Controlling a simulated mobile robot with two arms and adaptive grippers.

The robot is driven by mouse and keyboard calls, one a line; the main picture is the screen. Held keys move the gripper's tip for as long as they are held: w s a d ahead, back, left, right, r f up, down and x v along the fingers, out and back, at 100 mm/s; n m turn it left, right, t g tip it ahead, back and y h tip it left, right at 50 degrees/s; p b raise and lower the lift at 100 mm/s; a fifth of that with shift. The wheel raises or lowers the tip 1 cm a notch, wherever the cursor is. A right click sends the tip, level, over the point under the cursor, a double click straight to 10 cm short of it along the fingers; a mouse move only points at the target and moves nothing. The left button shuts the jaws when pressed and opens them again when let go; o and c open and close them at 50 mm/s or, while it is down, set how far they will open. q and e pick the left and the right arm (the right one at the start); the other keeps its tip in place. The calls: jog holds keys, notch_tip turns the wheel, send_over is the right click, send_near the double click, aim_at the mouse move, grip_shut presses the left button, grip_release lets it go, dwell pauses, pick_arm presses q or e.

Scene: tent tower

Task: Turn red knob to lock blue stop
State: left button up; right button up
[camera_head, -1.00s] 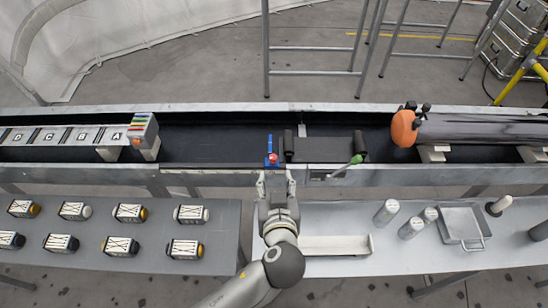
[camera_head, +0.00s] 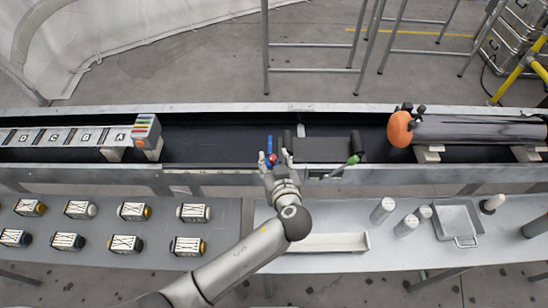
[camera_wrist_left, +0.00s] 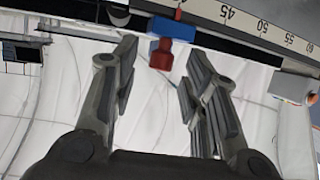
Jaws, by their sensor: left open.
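The blue stop (camera_head: 269,144) sits at the near rail of the long trough, with the red knob (camera_head: 272,158) on its near side. In the left wrist view the blue stop (camera_wrist_left: 172,29) is a block under a numbered scale, and the red knob (camera_wrist_left: 162,53) sticks out from it. My left gripper (camera_head: 275,157) is open, with its fingers to either side of the red knob. In the left wrist view the knob shows between and slightly beyond the open fingertips, with visible gaps on both sides. My right gripper is not in view.
A green-tipped lever (camera_head: 353,160) is right of the stop on the near rail. An orange disc (camera_head: 400,129) ends a dark cylinder. Several striped blocks stand on the left table (camera_head: 110,261).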

pick_arm(q)
jog(key=shift+w+a+f, duration=0.1)
jog(key=shift+w+f, duration=0.05)
jog(key=shift+w, duration=0.2)
jog(key=shift+c, duration=0.3)
